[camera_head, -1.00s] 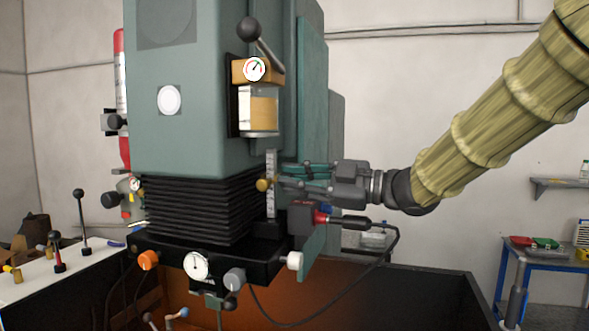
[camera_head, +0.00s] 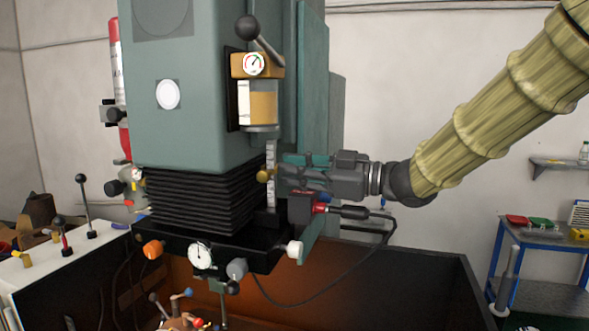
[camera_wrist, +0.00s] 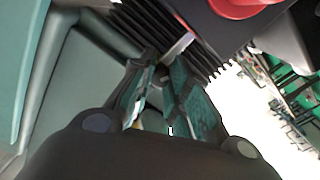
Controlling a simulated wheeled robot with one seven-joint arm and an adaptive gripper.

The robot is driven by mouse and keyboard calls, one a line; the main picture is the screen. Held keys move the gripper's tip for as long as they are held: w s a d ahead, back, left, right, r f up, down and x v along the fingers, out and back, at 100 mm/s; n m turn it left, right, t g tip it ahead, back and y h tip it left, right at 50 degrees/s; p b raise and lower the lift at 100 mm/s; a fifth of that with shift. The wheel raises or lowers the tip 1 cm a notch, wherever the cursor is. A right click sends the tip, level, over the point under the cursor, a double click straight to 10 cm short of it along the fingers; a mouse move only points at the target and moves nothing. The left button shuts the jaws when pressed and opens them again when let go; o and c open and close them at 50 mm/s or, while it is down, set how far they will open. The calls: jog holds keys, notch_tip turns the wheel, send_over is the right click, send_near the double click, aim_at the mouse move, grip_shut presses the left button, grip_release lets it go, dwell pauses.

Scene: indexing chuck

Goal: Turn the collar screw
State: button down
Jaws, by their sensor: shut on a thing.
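The collar screw, a small brass knob (camera_head: 263,176), sits on an upright graduated scale (camera_head: 270,205) at the right side of the black bellows. My gripper (camera_head: 276,179) reaches in from the right at the height of the knob, and its fingertips are shut on it. In the wrist view my gripper (camera_wrist: 163,66) shows its two teal-padded fingers drawn together at the tips, close to a pale strip. The knob itself is hidden or too small to make out in the wrist view, and its turn angle cannot be told.
The green machine head (camera_head: 185,110) and black bellows (camera_head: 200,205) stand left of my gripper. An oiler with a gauge (camera_head: 258,95) and black lever is above. A red-and-black plug with cable (camera_head: 345,211) lies just below. A blue cart (camera_head: 540,255) stands far right.

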jog(key=c, duration=1.3)
grip_release()
jog(key=shift+w+d, duration=0.1)
jog(key=shift+v, duration=5.45)
jog(key=shift+s+d, duration=0.25)
jog(key=shift+d, duration=0.3)
jog(key=shift+w, duration=0.1)
